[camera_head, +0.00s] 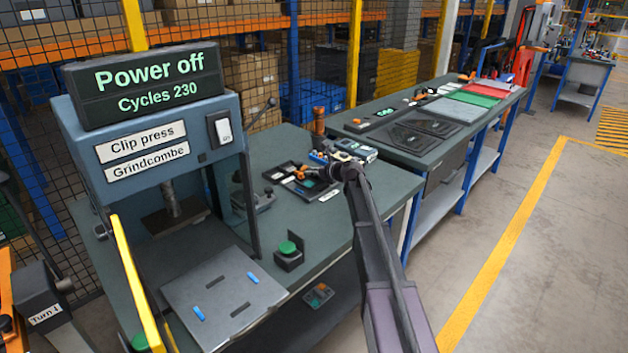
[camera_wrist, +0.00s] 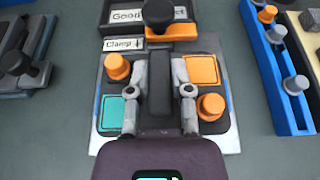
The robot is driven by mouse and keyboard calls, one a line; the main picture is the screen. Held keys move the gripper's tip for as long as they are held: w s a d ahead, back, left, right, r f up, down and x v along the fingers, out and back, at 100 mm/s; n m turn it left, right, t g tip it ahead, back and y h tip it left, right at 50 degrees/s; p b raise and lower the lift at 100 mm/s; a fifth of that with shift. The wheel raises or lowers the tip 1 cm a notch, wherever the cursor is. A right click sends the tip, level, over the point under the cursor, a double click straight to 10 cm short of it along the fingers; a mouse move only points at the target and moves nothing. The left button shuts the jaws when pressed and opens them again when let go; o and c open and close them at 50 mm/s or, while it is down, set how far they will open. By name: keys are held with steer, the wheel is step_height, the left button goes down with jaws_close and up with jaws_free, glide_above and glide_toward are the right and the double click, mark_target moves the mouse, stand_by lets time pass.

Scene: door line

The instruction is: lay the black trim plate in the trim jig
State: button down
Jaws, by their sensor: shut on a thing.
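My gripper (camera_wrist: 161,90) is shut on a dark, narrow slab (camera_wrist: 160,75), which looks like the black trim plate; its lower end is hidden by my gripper. Below it in the wrist view is a light plate with orange and teal pads and orange knobs (camera_wrist: 117,67), apparently the trim jig. A label reading "Clamp" (camera_wrist: 122,44) lies at its upper left, and a black knob (camera_wrist: 158,13) stands beyond it. I cannot tell whether the slab touches the jig. In the head view my gripper (camera_head: 325,173) is low over the bench, with fingers too small to make out.
A blue tray (camera_wrist: 268,75) with knobs stands to the right in the wrist view, and a dark clamp-like part (camera_wrist: 22,65) to the left. The clip press (camera_head: 140,140), showing "Power off", and a green button (camera_head: 288,248) stand on the near bench. Another bench (camera_head: 420,125) lies beyond.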

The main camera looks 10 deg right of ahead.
steer(key=shift+f+b, duration=0.4)
steer(key=shift+f, duration=0.35)
steer(key=shift+f, duration=0.1)
steer(key=c, duration=0.5)
jaws_free()
steer(key=shift+c, duration=0.2)
steer(key=p+v, duration=0.2)
steer(key=v, duration=0.3)
steer(key=p+v, duration=0.2)
steer(key=v, duration=0.3)
steer(key=shift+s+r, duration=0.2)
steer(key=shift+r, duration=0.15)
steer(key=shift+p+v, duration=0.35)
steer(key=shift+v, duration=0.45)
steer(key=shift+d+f, duration=0.1)
